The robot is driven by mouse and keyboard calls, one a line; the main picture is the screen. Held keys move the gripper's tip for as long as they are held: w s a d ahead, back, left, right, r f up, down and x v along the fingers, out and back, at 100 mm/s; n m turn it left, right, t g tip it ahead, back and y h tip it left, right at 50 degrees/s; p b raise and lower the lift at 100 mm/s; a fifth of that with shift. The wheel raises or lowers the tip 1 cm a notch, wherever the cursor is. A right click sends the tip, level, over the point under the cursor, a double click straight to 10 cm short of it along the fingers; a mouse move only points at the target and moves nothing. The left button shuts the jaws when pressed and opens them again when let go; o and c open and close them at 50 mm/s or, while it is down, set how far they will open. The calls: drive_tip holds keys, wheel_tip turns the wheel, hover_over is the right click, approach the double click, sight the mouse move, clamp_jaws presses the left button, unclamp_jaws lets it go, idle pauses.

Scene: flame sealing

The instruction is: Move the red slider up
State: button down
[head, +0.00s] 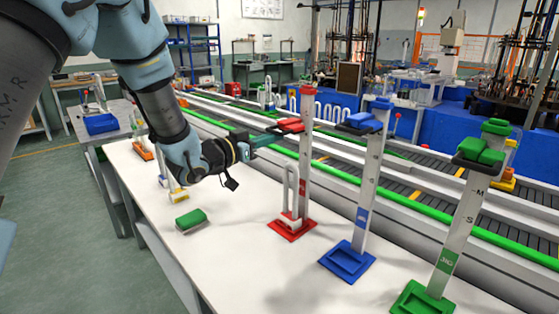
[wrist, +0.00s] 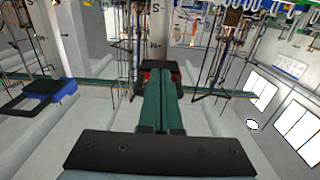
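The red slider (head: 291,125) sits on an upright grey post (head: 305,165) with a red top and a red base (head: 292,230), well above the base and below the top. My gripper (head: 268,137) reaches level from the left, its green fingertips close to the slider's dark front part. In the wrist view my gripper's fingers (wrist: 163,98) lie side by side with only a thin line between them. The red slider (wrist: 150,75) shows around their tips, with black parts on both sides. The fingers hide its middle, and I cannot tell whether they clamp any of it.
A blue slider (head: 361,122) and a green slider (head: 480,151) sit high on posts to the right. A green-topped block (head: 190,219) lies on the white table (head: 240,262). A conveyor (head: 425,185) runs behind.

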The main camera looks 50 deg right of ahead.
drive_tip(key=shift+r+p, duration=1.3)
drive_tip(key=shift+r, duration=1.4)
drive_tip(key=shift+f, duration=0.2)
drive_tip(key=shift+f+b, duration=0.7)
drive_tip(key=shift+b, duration=0.15)
drive_tip(key=a+b, duration=0.1)
drive_tip(key=a, duration=0.9)
drive_tip(key=shift+w+b, duration=0.3)
drive_tip(key=shift+b, duration=0.05)
